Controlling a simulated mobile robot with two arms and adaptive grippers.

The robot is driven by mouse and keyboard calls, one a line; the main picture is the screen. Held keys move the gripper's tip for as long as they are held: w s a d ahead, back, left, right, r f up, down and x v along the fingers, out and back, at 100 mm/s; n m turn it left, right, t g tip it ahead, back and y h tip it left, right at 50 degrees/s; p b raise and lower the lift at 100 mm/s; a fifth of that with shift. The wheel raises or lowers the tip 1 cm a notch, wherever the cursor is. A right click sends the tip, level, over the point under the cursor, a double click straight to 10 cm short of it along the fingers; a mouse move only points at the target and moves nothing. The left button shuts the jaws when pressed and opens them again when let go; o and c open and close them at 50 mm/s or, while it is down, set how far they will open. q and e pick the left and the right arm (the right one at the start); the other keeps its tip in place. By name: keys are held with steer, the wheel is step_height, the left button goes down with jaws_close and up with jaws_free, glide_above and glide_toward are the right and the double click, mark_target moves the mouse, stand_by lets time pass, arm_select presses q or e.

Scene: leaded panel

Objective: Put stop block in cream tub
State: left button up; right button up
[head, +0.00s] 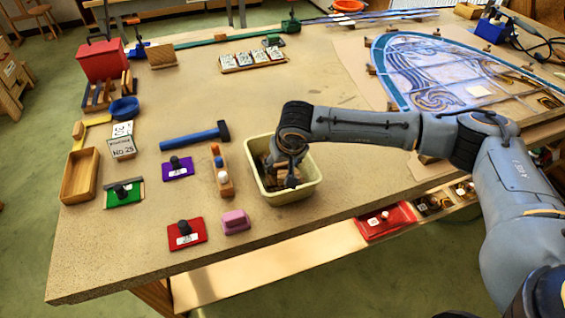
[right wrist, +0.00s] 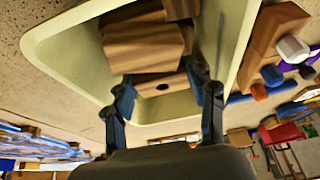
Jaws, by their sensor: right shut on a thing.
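The cream tub (head: 312,180) stands near the front edge of the table, its rim also showing in the right wrist view (right wrist: 65,35). My right gripper (head: 285,178) reaches down inside the tub. In the right wrist view my right gripper (right wrist: 163,80) is shut on a wooden block with a dark hole (right wrist: 158,84), which I take for the stop block. It is inside the tub walls; whether it touches the floor is unclear. Larger brown wooden blocks (right wrist: 143,47) lie in the tub against it. My left gripper is not in view.
Left of the tub stand a wooden plane (head: 222,172), a pink block (head: 236,221), a red plate with a knob (head: 187,233) and a blue hammer (head: 196,136). The leaded panel (head: 430,75) lies at the back right. Table behind the tub is clear.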

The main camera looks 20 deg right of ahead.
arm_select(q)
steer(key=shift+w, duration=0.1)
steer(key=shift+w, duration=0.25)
arm_select(e)
steer(key=o, duration=1.1)
steer(key=shift+o, duration=0.2)
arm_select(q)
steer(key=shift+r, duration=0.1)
arm_select(e)
steer(key=shift+r, duration=0.1)
arm_select(q)
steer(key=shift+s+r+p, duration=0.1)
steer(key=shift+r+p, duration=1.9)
steer(key=shift+p, duration=0.05)
arm_select(e)
step_height(320, 180, up, 10)
